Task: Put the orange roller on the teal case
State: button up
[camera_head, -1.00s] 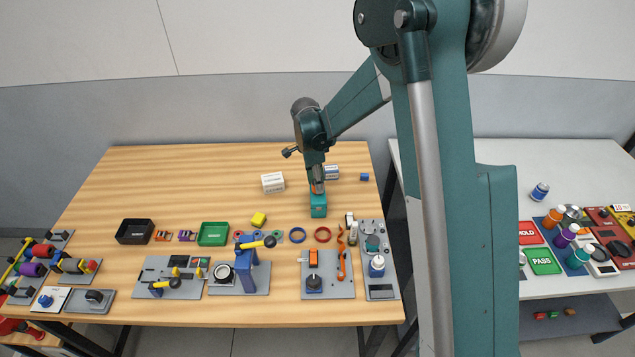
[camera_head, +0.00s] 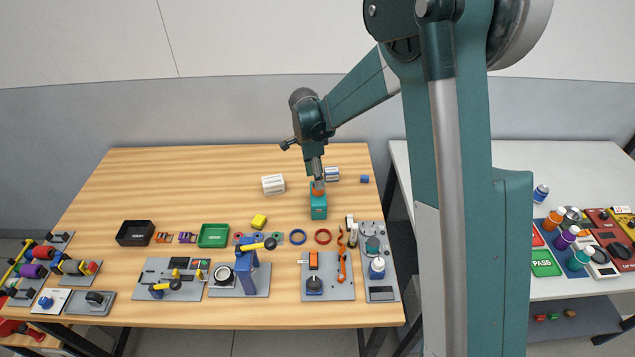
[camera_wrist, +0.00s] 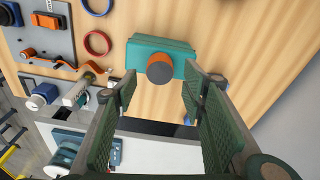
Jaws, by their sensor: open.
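The orange roller (camera_head: 318,190) stands on the top of the teal case (camera_head: 319,209) in the head view. In the wrist view the roller (camera_wrist: 160,68) shows its grey round end toward the camera, against the front part of the teal case (camera_wrist: 150,47). My gripper (camera_head: 317,177) is just above the roller in the head view. In the wrist view my gripper (camera_wrist: 161,82) is open, one finger on each side of the roller with gaps between, and holds nothing. The exact contact under the roller is hidden.
Red (camera_head: 323,236) and blue rings (camera_head: 298,237) lie in front. The back left table is clear.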

aim_at(314, 185)
notch_tip(314, 185, up, 8)
jog(key=a, duration=0.1)
jog(key=shift+r, duration=0.15)
jog(key=shift+s, duration=0.1)
dwell(0.6)
jog(key=shift+r, duration=0.1)
jog(key=s+d+r+n+t+y, duration=0.1)
jog(key=s+d+r+n+t, duration=0.2)
jog(key=s+d+r+n, duration=0.85)
jog(key=s+d+n+t, duration=0.1)
jog(key=s+d, duration=0.2)
jog(key=s, duration=0.5)
jog(key=s+d+r+n+t, duration=0.1)
jog(key=s+d+n, duration=0.1)
jog(key=s, duration=0.7)
jog(key=s+d+n+t, duration=0.1)
jog(key=s+d+t, duration=0.1)
jog(key=s+d, duration=0.3)
jog(key=s, duration=0.4)
jog(key=shift+s+r, duration=0.2)
jog(key=shift+r, duration=0.15)
